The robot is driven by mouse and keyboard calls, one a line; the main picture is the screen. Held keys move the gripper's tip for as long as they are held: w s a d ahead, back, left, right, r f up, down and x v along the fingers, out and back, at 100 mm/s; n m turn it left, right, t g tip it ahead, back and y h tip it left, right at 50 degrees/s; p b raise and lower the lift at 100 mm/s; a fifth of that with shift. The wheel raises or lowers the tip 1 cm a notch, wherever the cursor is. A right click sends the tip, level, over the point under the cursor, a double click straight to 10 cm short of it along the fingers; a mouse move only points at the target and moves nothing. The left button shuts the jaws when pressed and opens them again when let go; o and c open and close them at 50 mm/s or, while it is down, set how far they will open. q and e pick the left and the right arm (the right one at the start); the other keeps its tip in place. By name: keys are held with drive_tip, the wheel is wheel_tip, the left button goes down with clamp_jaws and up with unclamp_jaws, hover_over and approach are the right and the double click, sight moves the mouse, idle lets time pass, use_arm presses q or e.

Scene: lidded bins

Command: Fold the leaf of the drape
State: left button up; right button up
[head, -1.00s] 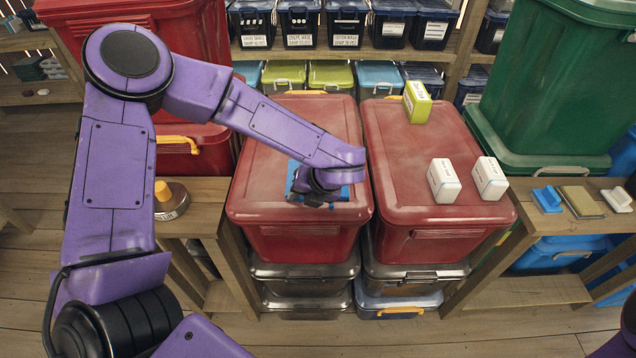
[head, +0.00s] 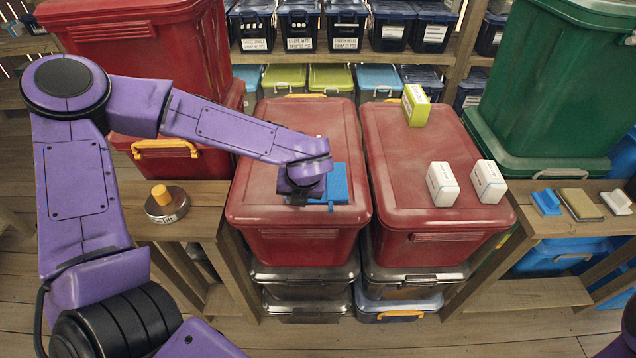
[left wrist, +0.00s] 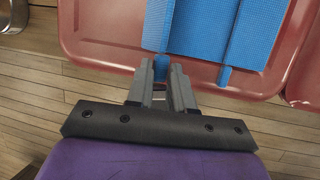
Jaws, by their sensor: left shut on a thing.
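The blue drape (head: 338,184) lies on the lid of the left red bin (head: 262,170), partly hidden by my left gripper in the head view. In the left wrist view the drape (left wrist: 203,30) shows ribbed blue panels with a lengthwise strip between them. Two small blue tabs stick out at its near edge. My left gripper (left wrist: 163,73) is shut on the left tab (left wrist: 161,67); the right tab (left wrist: 224,75) is free. In the head view my left gripper (head: 306,196) is low over the lid at the drape's left side. My right gripper is out of view.
A second red bin (head: 405,160) stands close on the right, with two white boxes (head: 443,184) and a yellow-green box (head: 416,105) on its lid. A round weight with a yellow knob (head: 165,203) sits on the wooden shelf at left. A green bin (head: 540,90) stands at right.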

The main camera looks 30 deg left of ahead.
use_arm(q)
drive_tip(key=shift+s+a+h, duration=0.2)
drive_tip(key=shift+a+h, duration=0.2)
drive_tip(key=shift+r+t, duration=0.25)
drive_tip(key=shift+t, duration=0.05)
drive_tip(key=shift+s+r+h+p, duration=0.1)
drive_tip(key=shift+r+h+p, duration=0.05)
drive_tip(key=shift+h+p, duration=0.35)
drive_tip(key=shift+s+a+t, duration=0.2)
drive_tip(key=shift+a+t, duration=0.1)
drive_tip(key=shift+a, duration=0.15)
drive_tip(key=shift+d+h+p, duration=0.1)
drive_tip(key=shift+h+p, duration=0.25)
drive_tip(key=shift+h, duration=0.05)
drive_tip(key=shift+r+n+p, duration=0.2)
drive_tip(key=shift+n+p, duration=0.1)
drive_tip(key=shift+p, duration=0.15)
drive_tip(key=shift+s+a+t+h+p, duration=0.2)
drive_tip(key=shift+a+t+h+p, duration=0.2)
drive_tip(key=shift+h+p, duration=0.15)
drive_tip(key=shift+a+f, duration=0.1)
drive_tip(key=shift+f, duration=0.15)
